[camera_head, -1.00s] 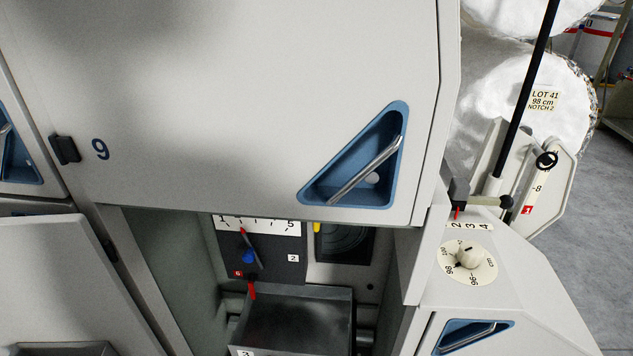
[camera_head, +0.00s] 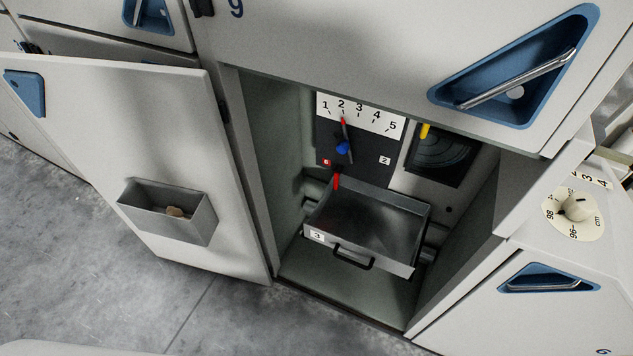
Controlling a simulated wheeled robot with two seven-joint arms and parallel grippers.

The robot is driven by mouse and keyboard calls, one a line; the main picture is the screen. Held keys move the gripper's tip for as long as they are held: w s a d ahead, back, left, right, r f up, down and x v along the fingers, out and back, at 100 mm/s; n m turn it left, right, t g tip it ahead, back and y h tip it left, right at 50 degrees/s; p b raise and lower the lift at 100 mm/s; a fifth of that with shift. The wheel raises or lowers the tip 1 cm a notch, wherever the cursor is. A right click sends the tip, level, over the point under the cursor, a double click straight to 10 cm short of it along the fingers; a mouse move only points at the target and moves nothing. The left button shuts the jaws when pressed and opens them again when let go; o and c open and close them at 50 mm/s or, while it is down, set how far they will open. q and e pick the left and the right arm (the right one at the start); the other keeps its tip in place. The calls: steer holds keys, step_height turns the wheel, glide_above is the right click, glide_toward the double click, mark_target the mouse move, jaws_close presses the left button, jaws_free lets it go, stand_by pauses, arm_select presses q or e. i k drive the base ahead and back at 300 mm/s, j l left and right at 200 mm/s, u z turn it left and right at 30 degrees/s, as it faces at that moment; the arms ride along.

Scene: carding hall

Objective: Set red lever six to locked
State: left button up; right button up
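A small red lever (camera_head: 336,181) points downward at the lower left of a dark panel (camera_head: 366,162) inside the open compartment. A small red tag (camera_head: 326,162), apparently reading 6, sits just above it. Its lower end is close to the rear edge of the drawer. I cannot read any locked marking. Above it, a red-tipped pointer (camera_head: 344,126) with a blue knob (camera_head: 342,147) stands near 2 on a white 1-to-5 scale (camera_head: 361,113). Neither of my grippers is in view.
Drawer 3 (camera_head: 318,236) is pulled out, empty, below the panel. The open door (camera_head: 100,110) with a small bin (camera_head: 190,226) is at left. The upper cabinet door 9 (camera_head: 330,50) overhangs the compartment. A dial (camera_head: 574,208) is at right. Floor is clear at lower left.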

mark_target(338, 172)
steer(key=i+j+u, duration=0.1)
steer(key=j, duration=0.3)
steer(key=i+j+u, duration=0.15)
steer(key=j, duration=0.25)
steer(key=i+j+u, duration=0.1)
steer(key=j, duration=0.3)
